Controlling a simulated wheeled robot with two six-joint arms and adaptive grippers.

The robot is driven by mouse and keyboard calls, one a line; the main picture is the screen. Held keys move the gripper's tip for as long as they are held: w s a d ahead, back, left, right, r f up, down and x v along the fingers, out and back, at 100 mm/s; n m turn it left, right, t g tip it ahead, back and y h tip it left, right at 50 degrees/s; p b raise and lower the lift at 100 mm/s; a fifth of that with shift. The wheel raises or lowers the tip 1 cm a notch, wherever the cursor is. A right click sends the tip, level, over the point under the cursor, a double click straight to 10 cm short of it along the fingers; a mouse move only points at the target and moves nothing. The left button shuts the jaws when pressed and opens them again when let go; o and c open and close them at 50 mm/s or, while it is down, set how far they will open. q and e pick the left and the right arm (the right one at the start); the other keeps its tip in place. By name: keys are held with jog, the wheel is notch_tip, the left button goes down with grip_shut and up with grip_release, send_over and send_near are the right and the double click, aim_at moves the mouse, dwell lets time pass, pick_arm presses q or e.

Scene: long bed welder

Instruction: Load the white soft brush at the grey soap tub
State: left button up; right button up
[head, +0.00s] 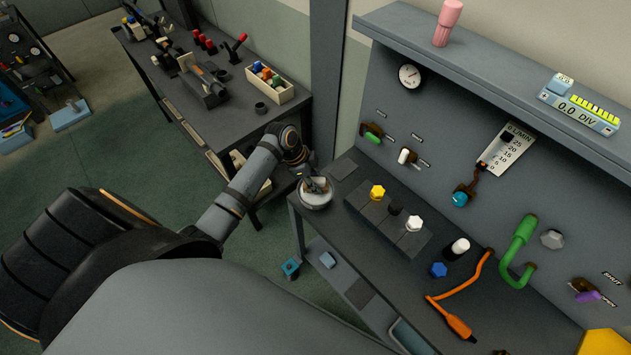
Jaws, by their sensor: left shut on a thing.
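The grey soap tub (315,205) is a small round pot with pale contents, at the back left corner of the grey bench. My left gripper (317,186) is right at the tub's mouth, pointing down into it. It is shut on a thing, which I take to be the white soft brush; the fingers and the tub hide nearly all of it. I cannot tell whether its bristles touch the soap. My right gripper is not in view.
A block with yellow, black and white knobs (377,192) stands right of the tub. Further right are a white-topped cylinder (459,247), a blue knob (438,270) and an orange cable tool (459,327). A panel with a gauge (410,77) rises behind. Another bench (222,122) stands left.

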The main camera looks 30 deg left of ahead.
aim_at(321, 180)
pick_arm(q)
jog(key=shift+f, duration=0.4)
jog(key=shift+f+b, duration=0.15)
jog(key=shift+b, duration=0.15)
dwell(0.4)
jog(key=shift+s+f, duration=0.1)
dwell(1.1)
notch_tip(321, 180, up, 7)
jog(key=p, duration=0.7)
jog(key=shift+p, duration=0.35)
